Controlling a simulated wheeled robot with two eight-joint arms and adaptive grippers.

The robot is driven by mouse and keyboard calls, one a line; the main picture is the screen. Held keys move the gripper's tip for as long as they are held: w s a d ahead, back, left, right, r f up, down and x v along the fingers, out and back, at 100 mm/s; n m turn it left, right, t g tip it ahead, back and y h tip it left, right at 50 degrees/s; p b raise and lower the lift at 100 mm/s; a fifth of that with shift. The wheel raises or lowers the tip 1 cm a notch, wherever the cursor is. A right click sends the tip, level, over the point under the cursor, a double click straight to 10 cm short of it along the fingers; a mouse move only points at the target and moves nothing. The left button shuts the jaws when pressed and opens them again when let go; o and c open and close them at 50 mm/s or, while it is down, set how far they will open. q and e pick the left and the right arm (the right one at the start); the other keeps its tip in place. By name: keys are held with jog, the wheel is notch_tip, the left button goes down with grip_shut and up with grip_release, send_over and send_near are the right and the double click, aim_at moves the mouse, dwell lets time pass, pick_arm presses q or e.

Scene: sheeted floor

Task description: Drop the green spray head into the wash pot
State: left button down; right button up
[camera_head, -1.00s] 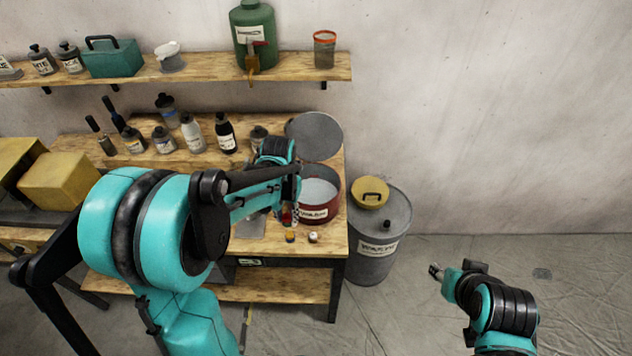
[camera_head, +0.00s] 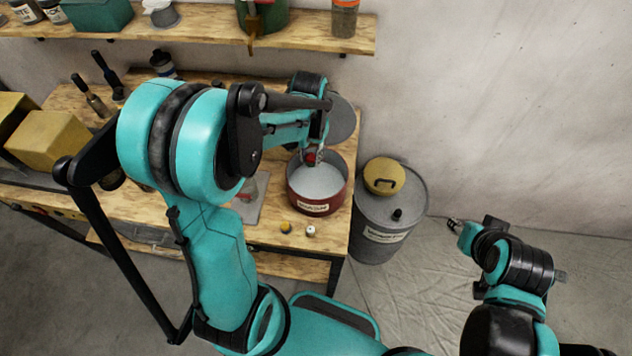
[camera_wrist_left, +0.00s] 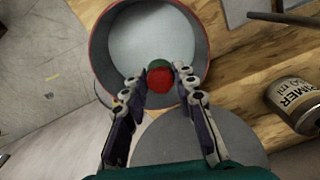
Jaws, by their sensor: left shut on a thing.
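The wash pot (camera_head: 318,207) is a dark red, open round pot with a white label and a pale grey inside, at the right end of the bench. It also shows in the left wrist view (camera_wrist_left: 98,45). My left gripper (camera_head: 314,155) is over the pot's back part.
A grey round lid (camera_head: 343,118) lies behind the pot. Small yellow (camera_head: 286,227) and white (camera_head: 311,231) pieces lie at the front edge. A shelf (camera_head: 210,25) runs above.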

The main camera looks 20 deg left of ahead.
pick_arm(q)
notch_tip(320, 180, down, 4)
jog(key=shift+w+r+b, duration=0.1)
jog(key=shift+w+b, duration=0.05)
jog(key=shift+b, duration=0.95)
jog(key=shift+f, duration=0.35)
jog(key=c, duration=1.1)
grip_release()
jog(key=shift+r, duration=0.1)
notch_tip(320, 180, up, 12)
jog(key=shift+f, duration=0.1)
